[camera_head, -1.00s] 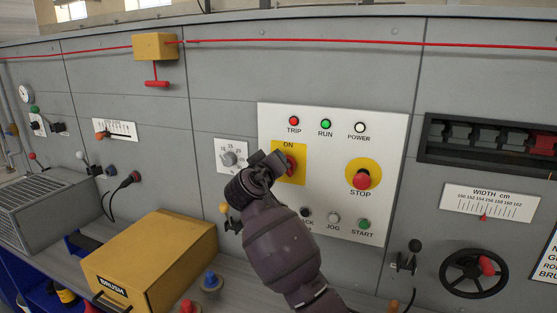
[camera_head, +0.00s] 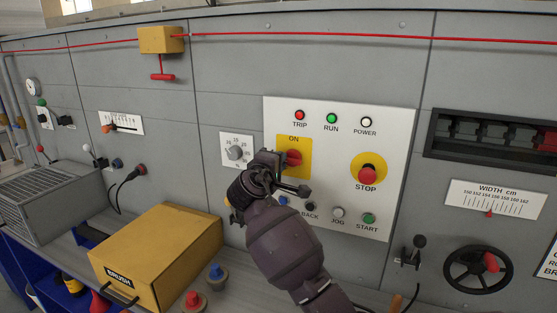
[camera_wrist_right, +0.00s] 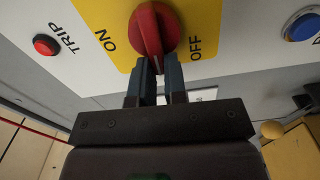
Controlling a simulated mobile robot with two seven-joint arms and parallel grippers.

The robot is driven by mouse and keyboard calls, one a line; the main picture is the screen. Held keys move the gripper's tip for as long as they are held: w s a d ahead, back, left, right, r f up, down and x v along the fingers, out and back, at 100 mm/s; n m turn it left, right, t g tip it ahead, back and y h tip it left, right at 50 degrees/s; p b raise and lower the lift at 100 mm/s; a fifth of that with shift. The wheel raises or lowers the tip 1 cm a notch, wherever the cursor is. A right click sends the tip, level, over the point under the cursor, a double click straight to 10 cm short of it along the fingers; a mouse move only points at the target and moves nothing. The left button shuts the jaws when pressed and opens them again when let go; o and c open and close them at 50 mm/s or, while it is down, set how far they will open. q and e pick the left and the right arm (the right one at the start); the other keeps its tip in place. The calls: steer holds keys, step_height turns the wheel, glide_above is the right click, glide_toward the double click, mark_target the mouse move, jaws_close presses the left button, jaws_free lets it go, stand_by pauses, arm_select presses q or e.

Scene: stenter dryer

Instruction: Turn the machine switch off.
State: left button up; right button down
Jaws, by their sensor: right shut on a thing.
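The machine switch is a red rotary knob (camera_head: 294,158) on a yellow plate (camera_head: 303,143), on the white control panel. "ON" shows at the plate's top in the head view. In the right wrist view the knob (camera_wrist_right: 153,30) sits between the words ON and OFF, and its ridge points between them, toward my gripper. My right gripper (camera_head: 281,162) reaches the knob from the left; its two fingers (camera_wrist_right: 159,72) are shut on the ridge. In the head view OFF is hidden behind my gripper. My left gripper is not in view.
The panel has a red TRIP lamp (camera_head: 300,115), a green RUN lamp (camera_head: 332,118), a white POWER lamp (camera_head: 366,122) and a red STOP button (camera_head: 367,174). A blue button (camera_head: 283,201) is close below my gripper. A yellow BRUSH box (camera_head: 165,250) stands at lower left.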

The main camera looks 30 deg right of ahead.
steer(key=shift+f+n, duration=0.2)
steer(key=shift+n, duration=0.3)
steer(key=c, duration=1.2)
jaws_free()
steer(key=shift+o, duration=0.2)
steer(key=b+v, duration=0.2)
steer(key=v, duration=0.8)
steer(key=shift+s+a, duration=0.25)
steer(key=shift+a, duration=0.1)
steer(key=shift+a, duration=0.1)
